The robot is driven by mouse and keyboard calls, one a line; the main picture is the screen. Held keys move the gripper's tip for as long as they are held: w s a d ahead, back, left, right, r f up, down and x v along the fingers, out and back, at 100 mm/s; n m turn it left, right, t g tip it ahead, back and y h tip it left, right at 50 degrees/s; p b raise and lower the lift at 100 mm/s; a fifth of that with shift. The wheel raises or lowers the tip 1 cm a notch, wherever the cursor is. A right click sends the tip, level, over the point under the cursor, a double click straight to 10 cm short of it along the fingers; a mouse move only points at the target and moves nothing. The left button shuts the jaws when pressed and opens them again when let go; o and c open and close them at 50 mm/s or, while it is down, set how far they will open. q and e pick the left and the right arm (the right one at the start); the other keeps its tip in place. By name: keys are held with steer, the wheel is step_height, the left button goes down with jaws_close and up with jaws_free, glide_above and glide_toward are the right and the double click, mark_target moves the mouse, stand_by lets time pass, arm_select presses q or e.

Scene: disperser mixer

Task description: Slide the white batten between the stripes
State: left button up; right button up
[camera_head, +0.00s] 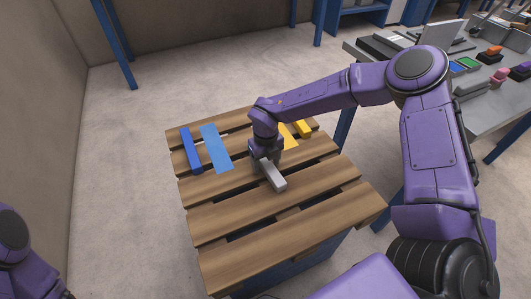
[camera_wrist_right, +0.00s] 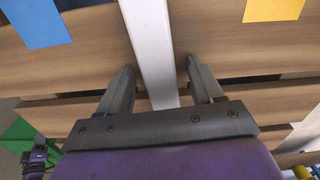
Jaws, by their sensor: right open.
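The white batten (camera_head: 274,178) lies on the slatted wooden pallet top (camera_head: 245,222), running lengthwise away from me. The blue stripe (camera_head: 216,149) is to its left and the yellow stripe (camera_head: 289,138) lies behind my arm to its right. My right gripper (camera_head: 265,152) is over the batten's far part. In the right wrist view my right gripper (camera_wrist_right: 160,68) is open, with one finger on each side of the white batten (camera_wrist_right: 148,35) and gaps showing beside it. Whether a finger touches it is unclear. My left gripper is not in view.
A blue bar (camera_head: 191,151) lies left of the blue stripe, and a yellow bar (camera_head: 303,128) lies right of the yellow stripe. The front slats are clear. A grey workbench (camera_head: 490,115) with various small items stands at the right.

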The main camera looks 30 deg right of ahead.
mark_target(247, 136)
steer(key=shift+f, duration=0.2)
steer(key=c, duration=1.1)
steer(key=shift+w+d+b, duration=0.1)
steer(key=shift+w+b, duration=0.4)
steer(key=shift+w, duration=2.05)
steer(key=shift+w+d+b, duration=0.1)
steer(key=shift+w+b, duration=0.85)
steer(key=shift+w, duration=1.7)
steer(key=shift+w+d+b, duration=0.15)
steer(key=shift+w+b, duration=1.15)
steer(key=shift+w, duration=1.6)
steer(key=o, duration=1.2)
